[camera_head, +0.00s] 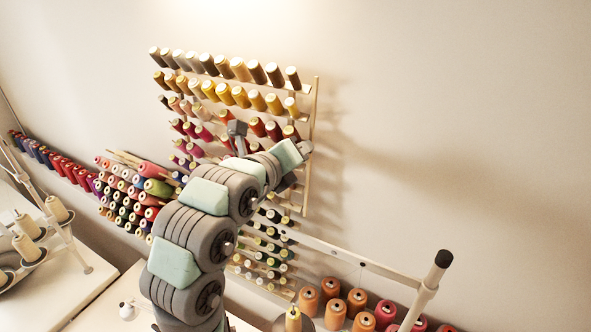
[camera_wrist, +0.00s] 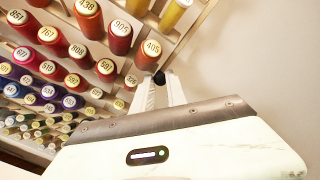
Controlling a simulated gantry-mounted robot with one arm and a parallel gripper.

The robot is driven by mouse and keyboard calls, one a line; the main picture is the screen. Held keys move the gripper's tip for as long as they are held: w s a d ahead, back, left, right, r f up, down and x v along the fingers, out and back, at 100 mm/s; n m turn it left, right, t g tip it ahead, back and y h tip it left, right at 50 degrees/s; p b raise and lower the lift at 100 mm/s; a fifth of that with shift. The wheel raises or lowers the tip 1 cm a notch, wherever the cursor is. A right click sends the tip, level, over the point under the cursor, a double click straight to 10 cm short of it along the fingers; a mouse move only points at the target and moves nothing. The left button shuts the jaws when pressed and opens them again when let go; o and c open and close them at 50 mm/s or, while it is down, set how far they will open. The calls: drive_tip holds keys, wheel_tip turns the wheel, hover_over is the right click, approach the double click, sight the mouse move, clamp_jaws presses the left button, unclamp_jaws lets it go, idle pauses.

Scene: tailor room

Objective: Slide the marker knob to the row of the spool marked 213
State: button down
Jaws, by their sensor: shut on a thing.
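The black marker knob (camera_wrist: 159,77) shows in the wrist view at the tips of my gripper (camera_wrist: 160,88), whose two pale fingers are shut on it. It sits just below the red spool marked 405 (camera_wrist: 150,53), near the rack's right edge. In the head view my arm covers the knob and the fingertips, beside the rack's right post (camera_head: 314,100). I cannot find a label reading 213; many lower labels in the wrist view are too small to read.
The wall rack holds rows of thread spools (camera_head: 240,95). Below, a slanted pale bar with a dark-tipped stand (camera_head: 433,275) crosses in front of orange cones (camera_head: 331,288). The wall (camera_head: 460,130) right of the rack is bare.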

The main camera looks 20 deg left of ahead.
drive_tip(key=shift+r, duration=0.1)
drive_tip(key=c, duration=1.3)
unclamp_jaws()
drive_tip(key=shift+c, duration=0.2)
drive_tip(key=b+v, duration=0.1)
drive_tip(key=v, duration=0.9)
drive_tip(key=shift+s+b, duration=0.35)
drive_tip(key=shift+s, duration=0.05)
drive_tip(key=shift+a+r, duration=0.1)
